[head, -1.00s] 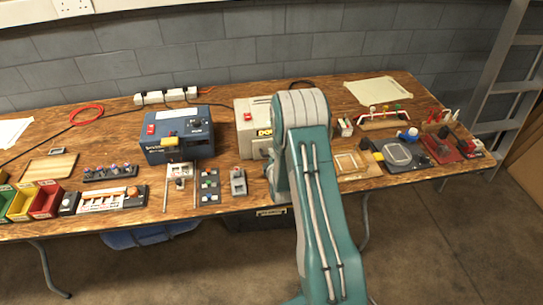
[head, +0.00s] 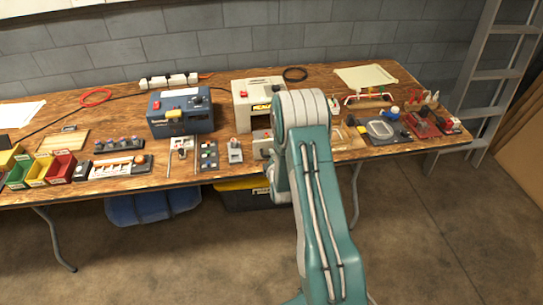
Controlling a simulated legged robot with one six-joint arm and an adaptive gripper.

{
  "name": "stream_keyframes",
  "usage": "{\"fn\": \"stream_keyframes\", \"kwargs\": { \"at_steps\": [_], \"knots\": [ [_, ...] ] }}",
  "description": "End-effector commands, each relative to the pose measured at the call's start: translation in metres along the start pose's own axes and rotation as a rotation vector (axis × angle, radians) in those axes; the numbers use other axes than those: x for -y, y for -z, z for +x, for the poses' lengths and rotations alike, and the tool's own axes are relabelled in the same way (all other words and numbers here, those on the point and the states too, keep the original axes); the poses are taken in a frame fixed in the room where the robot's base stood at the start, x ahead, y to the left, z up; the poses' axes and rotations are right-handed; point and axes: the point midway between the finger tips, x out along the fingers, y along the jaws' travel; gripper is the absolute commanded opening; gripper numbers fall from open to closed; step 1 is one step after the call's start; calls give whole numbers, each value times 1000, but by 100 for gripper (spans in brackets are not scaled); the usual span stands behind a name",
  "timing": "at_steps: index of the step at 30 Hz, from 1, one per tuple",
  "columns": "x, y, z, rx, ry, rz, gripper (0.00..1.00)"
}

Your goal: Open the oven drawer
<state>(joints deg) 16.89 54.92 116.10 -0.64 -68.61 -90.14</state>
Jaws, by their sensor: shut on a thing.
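The oven appears to be the beige box (head: 243,92) with a red switch on top, at the middle back of the bench in the head view. A grey-beige drawer front (head: 261,145) shows left of my arm, standing out from the box toward the bench's front edge. A darker gap shows between it and the box. My arm covers the right part of the box and drawer. My gripper is hidden behind my arm, so its hold on the drawer cannot be seen.
A blue box with a yellow part (head: 180,112) stands left of the oven. A small grey switch unit (head: 235,151) sits close left of the drawer. Several boards lie to the right. A yellow-lidded black bin (head: 240,190) is under the bench.

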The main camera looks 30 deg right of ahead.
Motion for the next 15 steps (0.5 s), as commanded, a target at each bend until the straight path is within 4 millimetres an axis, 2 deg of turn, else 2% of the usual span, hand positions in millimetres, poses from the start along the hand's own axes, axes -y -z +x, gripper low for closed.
{"fn": "stream_keyframes", "kwargs": {
  "at_steps": [5,6,8,9,15],
  "knots": [
    [5,2,-1,-5,12,-1,0],
    [5,2,-1,-5,13,-1,20],
    [5,2,-1,-4,13,-2,47],
    [4,2,-1,-4,12,-2,51],
    [2,2,-1,-4,5,-1,51]
  ]
}}
